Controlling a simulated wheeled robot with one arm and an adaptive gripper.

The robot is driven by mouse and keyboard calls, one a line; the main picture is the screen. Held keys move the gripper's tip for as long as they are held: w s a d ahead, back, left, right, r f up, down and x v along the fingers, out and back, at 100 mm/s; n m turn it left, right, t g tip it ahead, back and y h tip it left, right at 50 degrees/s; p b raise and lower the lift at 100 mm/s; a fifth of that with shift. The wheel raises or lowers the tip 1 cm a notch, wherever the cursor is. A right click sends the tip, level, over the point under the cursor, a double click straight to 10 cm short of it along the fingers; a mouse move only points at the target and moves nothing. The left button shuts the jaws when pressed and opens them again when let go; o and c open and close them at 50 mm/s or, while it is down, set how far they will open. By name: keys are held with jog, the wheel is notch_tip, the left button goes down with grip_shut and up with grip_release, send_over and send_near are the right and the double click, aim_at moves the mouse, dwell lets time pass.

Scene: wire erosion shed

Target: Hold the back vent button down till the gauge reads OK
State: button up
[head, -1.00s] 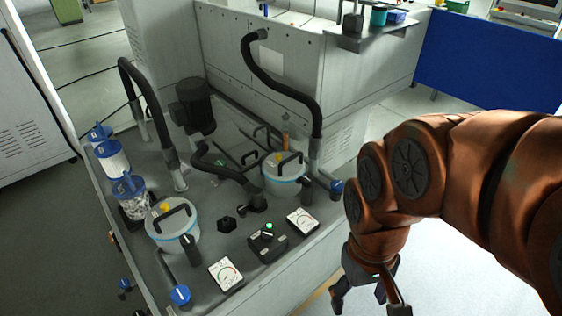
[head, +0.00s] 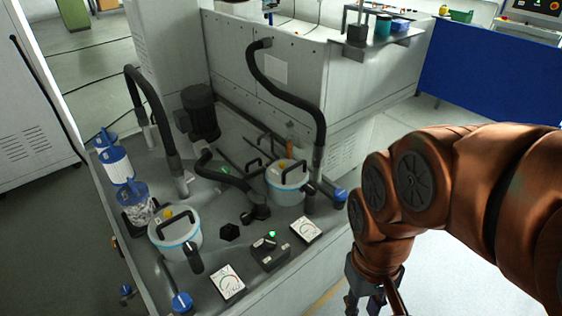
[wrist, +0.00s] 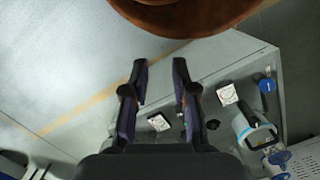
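Two white lidded pots stand on the grey machine deck in the head view: the front pot (head: 178,240) and the back pot (head: 287,184). A small yellow part shows on the front lid; the back lid is partly covered by its black handle. I cannot tell for sure which part is the back vent button. A dial gauge stands by each pot: the front gauge (head: 228,283) and the back gauge (head: 306,230). Their readings are too small to make out. My gripper (head: 365,303) hangs right of the deck, touching nothing. In the wrist view (wrist: 160,68) its fingers are apart and empty.
A black box (head: 270,254) with a lit green lamp sits between the gauges. Black hoses (head: 290,92) arch over the deck. Blue knobs (head: 181,302) stand out at the deck's edge. Clear floor lies right of the machine, before a blue panel (head: 488,68).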

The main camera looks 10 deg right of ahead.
grip_shut()
dwell(1.2)
